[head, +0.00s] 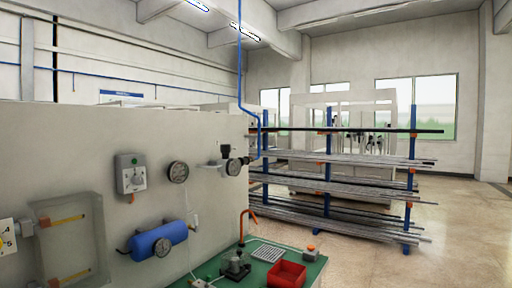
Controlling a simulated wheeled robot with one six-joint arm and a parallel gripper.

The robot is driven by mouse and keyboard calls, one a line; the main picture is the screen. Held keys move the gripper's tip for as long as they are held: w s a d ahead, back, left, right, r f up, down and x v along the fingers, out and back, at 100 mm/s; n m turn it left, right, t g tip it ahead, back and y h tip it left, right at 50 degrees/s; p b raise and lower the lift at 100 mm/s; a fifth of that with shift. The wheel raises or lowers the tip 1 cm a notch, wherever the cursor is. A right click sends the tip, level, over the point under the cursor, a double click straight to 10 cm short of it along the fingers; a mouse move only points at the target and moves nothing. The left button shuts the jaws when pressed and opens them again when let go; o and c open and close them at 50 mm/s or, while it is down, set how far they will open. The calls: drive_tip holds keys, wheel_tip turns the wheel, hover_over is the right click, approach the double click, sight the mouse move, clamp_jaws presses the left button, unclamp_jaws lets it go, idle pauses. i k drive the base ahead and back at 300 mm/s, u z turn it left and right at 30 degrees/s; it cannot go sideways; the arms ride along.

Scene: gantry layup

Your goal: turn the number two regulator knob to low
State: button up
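No knob in the head view carries a number two that I can read. A regulator-like fitting (213,162) with a dark round part on top sits near the right end of the pale wall panel (90,135), with a round gauge (233,167) beside it. A grey box (131,174) with a small green mark and a round dial or switch is mounted further left. A white plate (7,238) with the numerals 4 and 5 is cut off at the left edge. Which of these is the number two regulator, and its setting, I cannot tell. My gripper is not in view.
Another gauge (178,172), a blue tank (158,240) and a clear cover (70,245) over orange-yellow handles are on the panel. A green bench (258,277) below holds a red tray (287,274) and an orange hooked pipe (245,224). A bar rack (328,190) stands behind; floor (460,240) is open right.

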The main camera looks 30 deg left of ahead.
sight(225, 148)
drive_tip(key=z, duration=0.1)
drive_tip(key=i, duration=0.65)
drive_tip(key=u, duration=0.65)
drive_tip(key=i, duration=0.65)
drive_tip(key=u, duration=0.55)
